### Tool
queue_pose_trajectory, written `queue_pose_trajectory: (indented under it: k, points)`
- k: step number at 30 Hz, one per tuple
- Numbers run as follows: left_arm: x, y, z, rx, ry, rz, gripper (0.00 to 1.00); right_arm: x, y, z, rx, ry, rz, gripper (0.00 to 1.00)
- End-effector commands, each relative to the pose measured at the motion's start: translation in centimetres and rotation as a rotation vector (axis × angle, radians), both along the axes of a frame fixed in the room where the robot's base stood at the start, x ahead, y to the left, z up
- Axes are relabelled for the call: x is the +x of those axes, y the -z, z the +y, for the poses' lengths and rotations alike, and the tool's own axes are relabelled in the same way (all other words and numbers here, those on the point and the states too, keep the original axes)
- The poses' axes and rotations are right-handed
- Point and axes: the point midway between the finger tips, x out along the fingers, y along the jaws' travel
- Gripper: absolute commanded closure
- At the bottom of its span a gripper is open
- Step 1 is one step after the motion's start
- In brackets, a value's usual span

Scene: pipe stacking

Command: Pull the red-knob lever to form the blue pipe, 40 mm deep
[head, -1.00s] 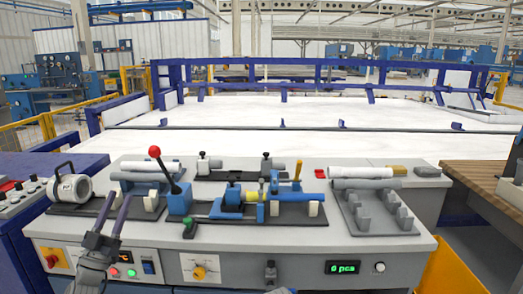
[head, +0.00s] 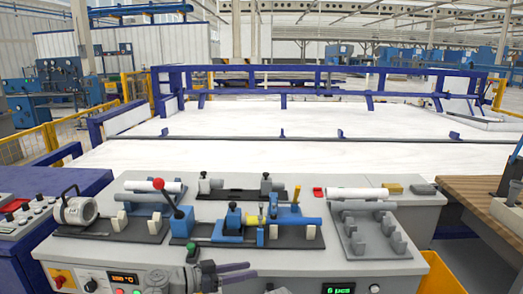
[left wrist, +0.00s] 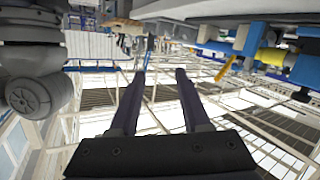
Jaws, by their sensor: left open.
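The lever's red knob (head: 158,184) tops a dark shaft that leans to the left from a blue block (head: 181,226) on the bench. To its right, the blue pipe (head: 303,221) lies in a fixture with blue clamps and a yellow collar (head: 252,220). My left gripper (head: 252,271) is open and empty above the bench's front edge, its fingers pointing right. It is apart from the lever, right of and nearer than the knob. In the left wrist view its fingers (left wrist: 160,73) are spread with nothing between. My right gripper is not in view.
A grey rack with cradles (head: 372,236) and light tubes (head: 357,193) stands at the right. A grey-white cylinder with a handle (head: 76,211) is at the left. A yellow-orange upright handle (head: 297,194) rises at the fixture. A green-black button (head: 192,250) lies before the blue block.

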Motion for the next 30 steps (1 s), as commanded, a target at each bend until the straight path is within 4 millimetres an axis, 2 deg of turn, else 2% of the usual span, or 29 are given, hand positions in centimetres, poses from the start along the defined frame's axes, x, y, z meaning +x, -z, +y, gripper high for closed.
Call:
queue_pose_trajectory:
  k: [1,3,6,9,13,18,21,30]
  points:
    - [-1.6,0.0,-2.1,0.076,0.049,0.109,0.53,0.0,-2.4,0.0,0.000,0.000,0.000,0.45]
    - [-3.6,1.8,-3.9,0.192,0.084,0.266,0.53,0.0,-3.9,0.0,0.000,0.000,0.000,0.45]
    - [-6.5,4.0,-5.1,0.379,0.090,0.475,0.53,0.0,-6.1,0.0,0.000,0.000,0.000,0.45]
    - [-9.3,5.4,-5.0,0.579,0.037,0.657,0.53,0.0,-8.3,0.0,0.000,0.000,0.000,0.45]
    - [-11.9,6.0,-3.5,0.826,-0.109,0.824,0.53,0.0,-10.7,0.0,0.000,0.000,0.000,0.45]
    - [-13.5,5.1,-0.9,1.053,-0.342,0.917,0.53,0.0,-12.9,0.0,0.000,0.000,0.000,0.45]
    - [-13.9,4.5,0.2,1.123,-0.446,0.931,0.53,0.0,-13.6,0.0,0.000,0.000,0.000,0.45]
    - [-14.0,4.3,1.1,1.170,-0.533,0.935,0.53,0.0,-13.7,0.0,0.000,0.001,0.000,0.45]
